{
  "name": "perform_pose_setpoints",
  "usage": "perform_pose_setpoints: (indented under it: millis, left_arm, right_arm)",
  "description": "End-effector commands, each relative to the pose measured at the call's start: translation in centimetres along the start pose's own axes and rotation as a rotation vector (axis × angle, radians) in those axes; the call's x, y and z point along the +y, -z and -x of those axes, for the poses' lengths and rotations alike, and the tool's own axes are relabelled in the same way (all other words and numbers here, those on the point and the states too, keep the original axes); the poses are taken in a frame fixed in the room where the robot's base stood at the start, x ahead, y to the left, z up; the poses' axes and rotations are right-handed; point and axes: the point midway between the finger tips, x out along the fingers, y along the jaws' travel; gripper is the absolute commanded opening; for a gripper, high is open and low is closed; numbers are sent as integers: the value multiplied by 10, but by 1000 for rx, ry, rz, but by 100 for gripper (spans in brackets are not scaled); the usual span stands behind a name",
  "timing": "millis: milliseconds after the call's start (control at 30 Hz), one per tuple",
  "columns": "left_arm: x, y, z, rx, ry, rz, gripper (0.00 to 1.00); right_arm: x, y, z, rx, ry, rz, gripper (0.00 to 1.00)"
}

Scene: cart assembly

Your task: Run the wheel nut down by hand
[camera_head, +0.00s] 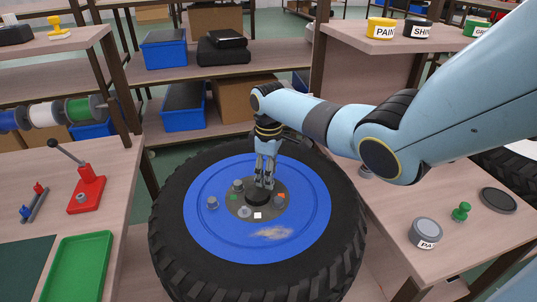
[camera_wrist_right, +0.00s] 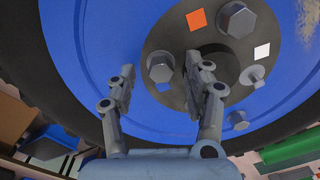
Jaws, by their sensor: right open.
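The large wheel has a black tyre (camera_head: 168,235), a blue disc (camera_head: 300,225) and a grey hub plate (camera_head: 270,213) with a dark raised centre. My right gripper (camera_head: 265,185) points down over the hub; its fingers also show in the right wrist view (camera_wrist_right: 160,62). They are open, with a grey hex nut (camera_wrist_right: 160,68) between their tips and apparently apart from it. In the head view my fingers hide that nut. A larger hex head (camera_wrist_right: 237,20) and a stud with a small nut (camera_wrist_right: 252,75) stand on the hub. My left gripper is out of view.
Another grey nut (camera_head: 212,202) is on the blue disc. The hub carries orange (camera_head: 281,196) and white (camera_head: 257,215) squares. A left bench holds a red lever press (camera_head: 87,190) and a green tray (camera_head: 76,270). A right bench holds a grey tin (camera_head: 425,232) and a green knob (camera_head: 461,212).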

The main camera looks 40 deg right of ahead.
Motion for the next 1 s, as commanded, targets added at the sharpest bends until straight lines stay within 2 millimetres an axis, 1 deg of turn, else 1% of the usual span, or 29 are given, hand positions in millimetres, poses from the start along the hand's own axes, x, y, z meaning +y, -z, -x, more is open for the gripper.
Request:
perform_pose_setpoints:
  millis: [167,400,533,600,700,1000]
  left_arm:
    - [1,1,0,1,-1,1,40]
    - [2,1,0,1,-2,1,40]
    - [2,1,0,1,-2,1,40]
    - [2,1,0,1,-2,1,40]
    - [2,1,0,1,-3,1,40]
    - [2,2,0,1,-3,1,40]
  right_arm:
    - [2,0,25,3,-5,2,51]
    - [2,1,80,3,-5,1,51]
    - [1,1,102,3,-2,1,51]
    - [1,1,110,2,-3,1,51]
    - [0,0,116,1,-1,0,51]
    - [0,0,118,1,-1,0,51]
